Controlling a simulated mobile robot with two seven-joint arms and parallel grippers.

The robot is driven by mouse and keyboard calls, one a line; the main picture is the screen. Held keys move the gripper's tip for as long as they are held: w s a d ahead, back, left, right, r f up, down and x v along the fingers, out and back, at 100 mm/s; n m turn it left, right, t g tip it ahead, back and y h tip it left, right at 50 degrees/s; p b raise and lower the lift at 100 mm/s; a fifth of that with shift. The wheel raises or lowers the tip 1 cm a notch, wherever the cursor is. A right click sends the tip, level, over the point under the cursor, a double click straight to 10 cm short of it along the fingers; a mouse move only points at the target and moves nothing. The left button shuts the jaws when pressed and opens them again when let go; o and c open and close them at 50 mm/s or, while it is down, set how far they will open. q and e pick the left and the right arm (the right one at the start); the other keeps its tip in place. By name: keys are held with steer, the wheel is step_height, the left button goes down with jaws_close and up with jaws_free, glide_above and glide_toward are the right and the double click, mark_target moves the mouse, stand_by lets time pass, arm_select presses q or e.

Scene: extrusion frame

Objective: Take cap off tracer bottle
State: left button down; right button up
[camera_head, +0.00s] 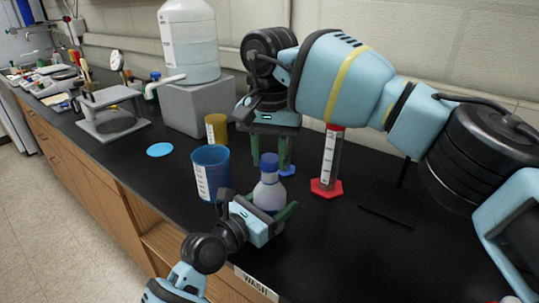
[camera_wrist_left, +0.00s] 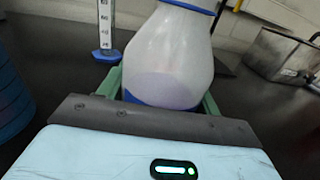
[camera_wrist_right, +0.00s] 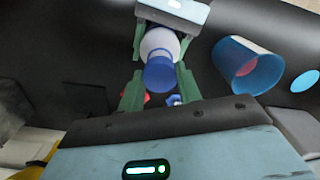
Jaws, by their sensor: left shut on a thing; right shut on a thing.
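The tracer bottle (camera_head: 268,190) is a whitish bottle with a blue cap (camera_head: 269,162), upright over the black bench. My left gripper (camera_head: 276,214) is shut around its lower body. The left wrist view shows the bottle (camera_wrist_left: 168,60) between the green fingers (camera_wrist_left: 163,92); its cap is out of that frame. My right gripper (camera_head: 270,160) comes down from above with a finger on each side of the cap. The right wrist view shows the cap (camera_wrist_right: 160,75) between the fingers of my right gripper (camera_wrist_right: 160,92), shut on it. The cap appears to sit on the bottle's neck.
A blue cup (camera_head: 211,175) and a yellow cup (camera_head: 216,129) stand left of the bottle. A red-based cylinder (camera_head: 327,187) stands right, a blue-based one (camera_head: 287,170) behind. A large jug (camera_head: 188,45) sits on a grey block (camera_head: 197,105). The bench front edge is close.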

mark_target(270, 158)
steer(key=shift+r, duration=2)
arm_select(q)
steer(key=shift+c, duration=1.2)
jaws_free()
steer(key=shift+s+a, duration=0.4)
arm_select(e)
steer(key=shift+r, duration=0.1)
arm_select(q)
steer(key=v, duration=1.1)
steer(key=shift+d, duration=0.1)
arm_select(e)
steer(key=shift+s+r, duration=0.1)
steer(key=shift+r, duration=0.35)
